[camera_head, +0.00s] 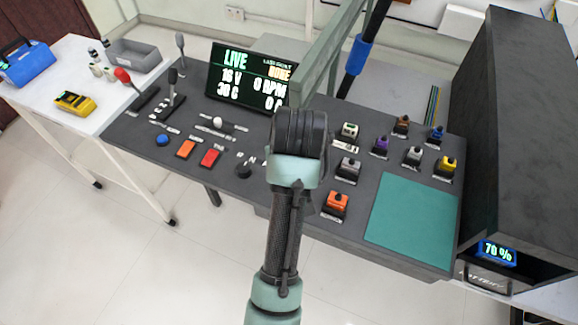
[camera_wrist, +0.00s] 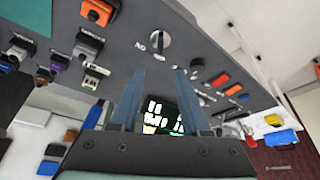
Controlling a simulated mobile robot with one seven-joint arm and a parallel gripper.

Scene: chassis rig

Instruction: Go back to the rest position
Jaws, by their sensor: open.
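My gripper (camera_wrist: 158,100) is open and empty in the wrist view. Its two blue-grey fingers stand apart over the dark control console, with the lit display (camera_wrist: 163,117) showing between and behind them. In the head view my arm reaches up over the middle of the console (camera_head: 235,127), and the arm itself hides the gripper's fingertips. A round knob (camera_wrist: 160,39) lies just beyond the fingers in the wrist view.
Coloured connectors, among them an orange one (camera_head: 336,203), stand right of my arm near a green mat (camera_head: 413,222). Orange and red buttons (camera_head: 209,158) and levers (camera_head: 173,90) lie left. A tall dark cabinet (camera_head: 515,130) rises at right. A white table (camera_head: 50,95) holds a blue toolbox (camera_head: 27,64).

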